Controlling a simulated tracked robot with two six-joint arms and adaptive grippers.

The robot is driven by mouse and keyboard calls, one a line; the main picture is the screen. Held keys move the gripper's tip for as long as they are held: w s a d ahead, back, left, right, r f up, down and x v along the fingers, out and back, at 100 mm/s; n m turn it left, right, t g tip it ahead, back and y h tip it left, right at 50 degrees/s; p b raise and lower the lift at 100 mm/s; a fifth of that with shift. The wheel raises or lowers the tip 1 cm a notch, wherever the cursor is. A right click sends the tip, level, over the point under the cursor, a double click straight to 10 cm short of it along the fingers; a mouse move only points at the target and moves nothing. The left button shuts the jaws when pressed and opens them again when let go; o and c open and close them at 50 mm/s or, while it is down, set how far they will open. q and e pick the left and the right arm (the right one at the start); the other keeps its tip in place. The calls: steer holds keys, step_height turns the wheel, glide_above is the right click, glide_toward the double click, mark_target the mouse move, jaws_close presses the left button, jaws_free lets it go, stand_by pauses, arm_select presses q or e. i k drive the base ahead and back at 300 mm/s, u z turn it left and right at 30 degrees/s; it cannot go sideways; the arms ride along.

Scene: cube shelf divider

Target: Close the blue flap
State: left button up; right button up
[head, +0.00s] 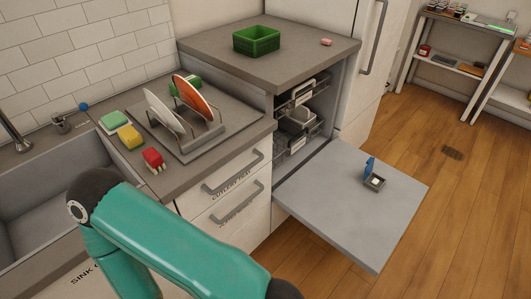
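The blue flap (369,168) stands up, open, at the left edge of a small dark grey compartment (381,187). The compartment sits on the inner face of the lowered dishwasher door (335,205). A small white piece (376,181) lies in the compartment. Neither of my grippers is in view. Only teal links of one of my arms show at the bottom left, well apart from the flap.
The dishwasher racks (297,117) hold dishes. A counter above carries a green crate (257,40) and a pink item (326,42). A dish rack (190,140) with plates stands left, beside sponges and the sink (40,215). Space above the door is clear.

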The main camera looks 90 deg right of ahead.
mark_target(369, 168)
steer(key=z, duration=0.3)
steer(key=i, duration=0.3)
steer(key=z, duration=2.5)
steer(key=i, duration=0.25)
steer(key=z, duration=1.4)
steer(key=k, duration=0.5)
steer(key=z, duration=0.5)
steer(key=i, duration=1.55)
steer(key=u, duration=0.55)
